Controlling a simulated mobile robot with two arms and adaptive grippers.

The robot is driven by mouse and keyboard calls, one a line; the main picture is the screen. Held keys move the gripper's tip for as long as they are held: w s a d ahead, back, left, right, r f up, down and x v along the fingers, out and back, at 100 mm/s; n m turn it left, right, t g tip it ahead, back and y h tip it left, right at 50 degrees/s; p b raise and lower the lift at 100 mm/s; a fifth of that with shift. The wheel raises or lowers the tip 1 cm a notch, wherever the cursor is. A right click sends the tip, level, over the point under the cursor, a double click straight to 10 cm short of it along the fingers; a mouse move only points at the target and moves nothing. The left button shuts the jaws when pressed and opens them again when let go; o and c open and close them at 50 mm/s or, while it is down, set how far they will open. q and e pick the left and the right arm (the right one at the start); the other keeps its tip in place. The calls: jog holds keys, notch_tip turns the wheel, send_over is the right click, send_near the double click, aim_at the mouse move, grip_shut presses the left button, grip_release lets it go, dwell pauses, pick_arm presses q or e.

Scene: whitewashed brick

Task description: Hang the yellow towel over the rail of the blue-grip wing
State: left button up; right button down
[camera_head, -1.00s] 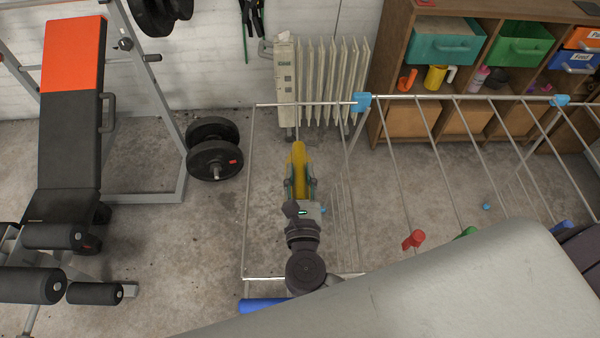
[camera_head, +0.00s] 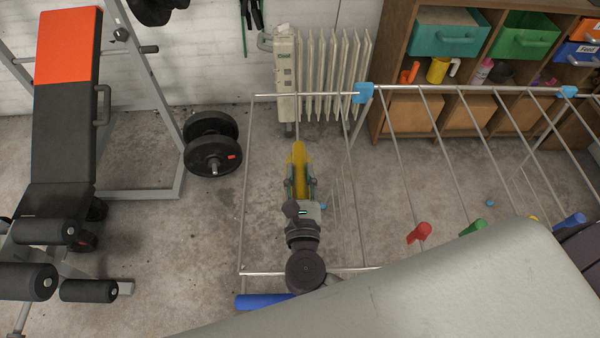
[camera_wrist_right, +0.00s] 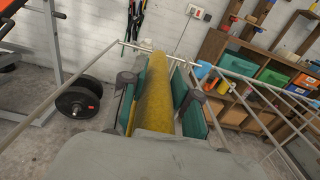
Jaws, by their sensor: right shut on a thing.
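The yellow towel (camera_head: 298,160) is a narrow, rolled or folded strip, pointing away from me. My right gripper (camera_head: 299,186) is shut on it, with a teal finger on each side. In the right wrist view the towel (camera_wrist_right: 155,100) runs between the teal fingers, its far end near a thin cross bar. The blue-grip wing's outer rail (camera_head: 244,185) is left of the gripper, and the blue grip (camera_head: 264,301) is at the near edge. From above, gripper and towel lie inside the wing's outline; their height relative to it is unclear. My left gripper is not in view.
The drying rack (camera_head: 440,130) extends right, with red (camera_head: 419,232) and green (camera_head: 473,227) grips. A radiator (camera_head: 320,75) stands behind the wing. A shelf (camera_head: 400,40) stands at the back right.

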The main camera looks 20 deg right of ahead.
jog(key=shift+f+b, duration=1.25)
jog(key=shift+f, duration=0.15)
jog(key=c, duration=0.8)
grip_release()
jog(key=shift+o, duration=0.2)
jog(key=v, duration=0.7)
jog(key=shift+s+a, duration=0.1)
jog(key=shift+s, duration=0.15)
jog(key=shift+r, duration=0.1)
